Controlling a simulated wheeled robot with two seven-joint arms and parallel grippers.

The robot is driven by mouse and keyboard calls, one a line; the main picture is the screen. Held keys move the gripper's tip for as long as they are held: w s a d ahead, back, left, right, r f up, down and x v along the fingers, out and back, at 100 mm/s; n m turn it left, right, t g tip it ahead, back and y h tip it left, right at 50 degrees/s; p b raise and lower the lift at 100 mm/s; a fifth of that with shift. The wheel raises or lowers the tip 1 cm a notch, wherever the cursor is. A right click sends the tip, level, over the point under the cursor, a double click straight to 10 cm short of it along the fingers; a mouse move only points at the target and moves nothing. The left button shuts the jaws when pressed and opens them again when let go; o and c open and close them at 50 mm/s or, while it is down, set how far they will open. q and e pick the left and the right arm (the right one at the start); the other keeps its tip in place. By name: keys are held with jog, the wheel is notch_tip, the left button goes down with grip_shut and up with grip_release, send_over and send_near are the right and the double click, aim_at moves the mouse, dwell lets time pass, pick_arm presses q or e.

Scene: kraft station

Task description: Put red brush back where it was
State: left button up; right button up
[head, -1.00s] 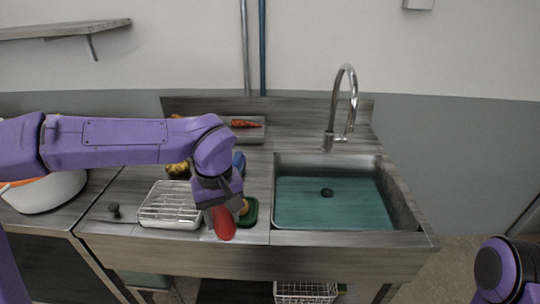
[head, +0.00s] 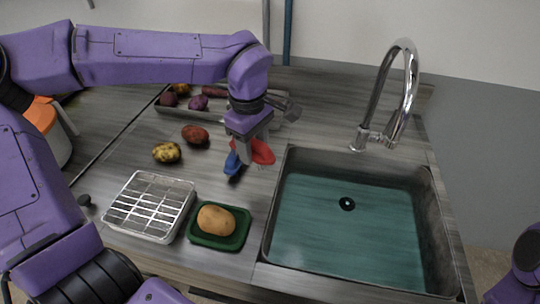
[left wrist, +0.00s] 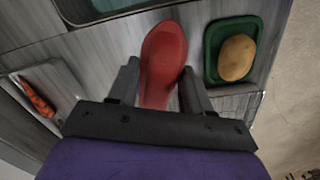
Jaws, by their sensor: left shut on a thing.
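My left gripper (head: 250,150) is shut on the red brush (head: 260,152), left of the sink and behind the green tray. In the left wrist view the red brush (left wrist: 163,62) sticks out between the two fingers (left wrist: 157,92). A blue brush (head: 232,164) is right beside the gripper, partly hidden by a finger. I cannot tell whether the red brush touches the counter. My right gripper is out of view; only part of my right arm shows at the right edge.
A sink (head: 277,205) with teal water and a tall faucet (head: 408,85) is on the right. A green tray (head: 194,237) with a potato and a wire rack (head: 150,207) are in front. Two loose potatoes (head: 167,152) lie left of the gripper. A long tray (head: 225,108) of vegetables is behind.

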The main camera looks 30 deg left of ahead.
pick_arm(q)
jog(key=w+f, duration=0.6)
jog(key=shift+p, duration=0.3)
jog(key=f, duration=0.3)
jog(key=shift+w+f, duration=0.25)
jog(key=shift+f, duration=0.1)
jog(key=o, duration=1)
notch_tip(320, 180, up, 12)
jog(key=shift+s, duration=0.25)
